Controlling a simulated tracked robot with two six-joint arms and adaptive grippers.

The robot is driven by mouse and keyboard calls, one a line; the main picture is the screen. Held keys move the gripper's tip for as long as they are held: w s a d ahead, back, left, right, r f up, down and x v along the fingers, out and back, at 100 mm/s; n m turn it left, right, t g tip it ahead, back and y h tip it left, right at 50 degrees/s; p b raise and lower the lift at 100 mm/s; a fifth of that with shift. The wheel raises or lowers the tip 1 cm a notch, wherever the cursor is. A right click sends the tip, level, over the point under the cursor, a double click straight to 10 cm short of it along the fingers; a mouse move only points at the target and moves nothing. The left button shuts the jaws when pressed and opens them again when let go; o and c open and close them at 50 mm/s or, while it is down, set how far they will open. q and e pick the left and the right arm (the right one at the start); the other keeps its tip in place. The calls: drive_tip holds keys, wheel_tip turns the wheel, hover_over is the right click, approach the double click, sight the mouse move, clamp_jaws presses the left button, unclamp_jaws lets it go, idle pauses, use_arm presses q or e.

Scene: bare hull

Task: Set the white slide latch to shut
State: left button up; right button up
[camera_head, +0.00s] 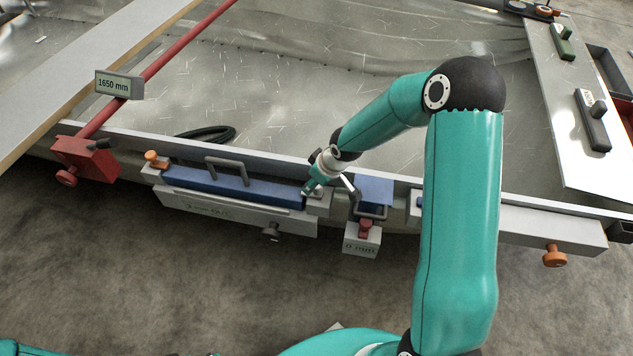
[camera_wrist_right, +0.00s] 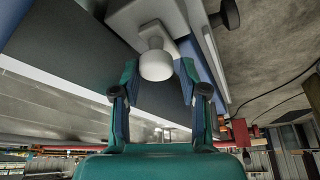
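The white slide latch shows in the right wrist view as a round white knob (camera_wrist_right: 156,65) on a pale grey block (camera_wrist_right: 140,17). My right gripper (camera_wrist_right: 158,82) is open, with one finger on each side of the knob. I cannot tell whether either finger touches it. In the head view my right gripper (camera_head: 313,187) is at the right end of a long blue bar (camera_head: 235,184), over a small pale block (camera_head: 318,204). It mostly hides the latch there, so its position along its slide is unclear. My left gripper is not in view.
A handle (camera_head: 226,168) stands up from the blue bar. A red clamp (camera_head: 86,158) and a 1650 mm sign (camera_head: 119,85) are at left. The metal floor behind is mostly clear.

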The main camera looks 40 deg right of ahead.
drive_tip(key=shift+s, duration=0.1)
drive_tip(key=v, duration=1.2)
drive_tip(key=shift+a, duration=0.1)
drive_tip(key=s+a+f+m+g+y, duration=0.1)
drive_tip(key=s+a+f+g+y, duration=0.15)
drive_tip(key=s+a+f, duration=0.8)
drive_tip(key=s+a+f+m+g+y, duration=0.1)
drive_tip(key=s+a+f+g, duration=0.2)
drive_tip(key=s+a+f, duration=0.7)
drive_tip(key=w+r+m+t+p, duration=0.1)
drive_tip(key=w+r+p, duration=0.3)
drive_tip(key=r+p, duration=0.7)
drive_tip(key=m+p, duration=0.1)
drive_tip(key=p, duration=0.2)
drive_tip(key=shift+w+a+m+t+h, duration=0.3)
drive_tip(key=shift+a+m+t+h, duration=0.05)
drive_tip(key=shift+m, duration=0.05)
